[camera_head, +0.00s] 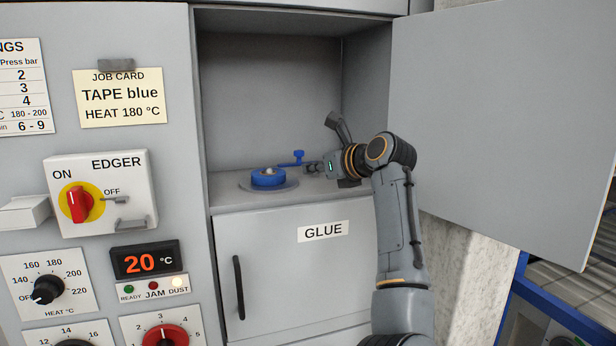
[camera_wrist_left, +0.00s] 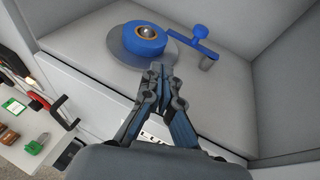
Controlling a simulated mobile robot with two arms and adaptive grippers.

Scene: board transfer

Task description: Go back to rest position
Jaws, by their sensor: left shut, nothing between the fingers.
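My left gripper (camera_head: 312,168) is at the open upper compartment of the grey cabinet (camera_head: 270,80), near its right side. In the left wrist view, the left gripper (camera_wrist_left: 159,72) has its fingertips together with nothing between them. A blue tape roll (camera_head: 268,177) lies on a grey disc on the compartment floor, left of the gripper. The roll also shows in the left wrist view (camera_wrist_left: 146,38), ahead of the fingertips and apart from them. A blue lever (camera_head: 297,158) stands beside the roll. My right gripper is in neither view.
The compartment's grey door (camera_head: 500,110) stands wide open at the right. The GLUE door (camera_head: 300,265) below is shut. A blue-edged rack (camera_head: 560,310) is at lower right.

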